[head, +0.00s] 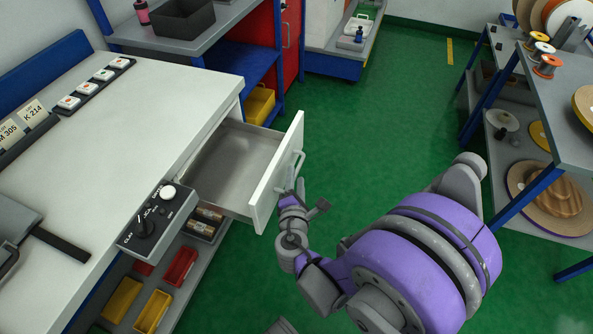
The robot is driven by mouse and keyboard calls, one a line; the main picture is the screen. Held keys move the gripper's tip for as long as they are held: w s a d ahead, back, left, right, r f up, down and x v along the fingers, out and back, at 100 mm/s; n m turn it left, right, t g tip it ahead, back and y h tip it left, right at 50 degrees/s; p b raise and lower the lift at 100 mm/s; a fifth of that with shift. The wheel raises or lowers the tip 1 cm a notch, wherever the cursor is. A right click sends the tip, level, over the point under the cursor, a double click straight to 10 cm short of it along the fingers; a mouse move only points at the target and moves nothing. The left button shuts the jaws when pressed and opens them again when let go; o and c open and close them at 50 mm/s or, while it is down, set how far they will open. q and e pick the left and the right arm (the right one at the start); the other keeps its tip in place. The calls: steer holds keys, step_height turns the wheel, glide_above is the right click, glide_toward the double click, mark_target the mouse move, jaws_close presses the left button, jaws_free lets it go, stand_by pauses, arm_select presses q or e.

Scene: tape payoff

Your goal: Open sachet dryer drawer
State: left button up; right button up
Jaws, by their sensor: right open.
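The drawer (232,158) under the white bench top is pulled out toward the right, and its grey inside looks empty. Its white front carries a pale bar handle (297,163) on the outer face. My right gripper (306,195) is open beside the lower end of the handle, close to the drawer front. I cannot tell whether a finger touches the handle. My purple and grey right arm comes in from the lower right. My left gripper is not in view.
A control box (149,220) with a black knob sits at the bench edge. Yellow and red bins (181,267) stand on the shelf below. A rack with spools (547,66) stands at the right. The green floor (380,130) beyond the drawer is clear.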

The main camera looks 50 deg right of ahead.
steer(key=p+v, duration=0.1)
steer(key=v, duration=0.6)
steer(key=shift+s, duration=0.15)
steer(key=shift+a, duration=0.1)
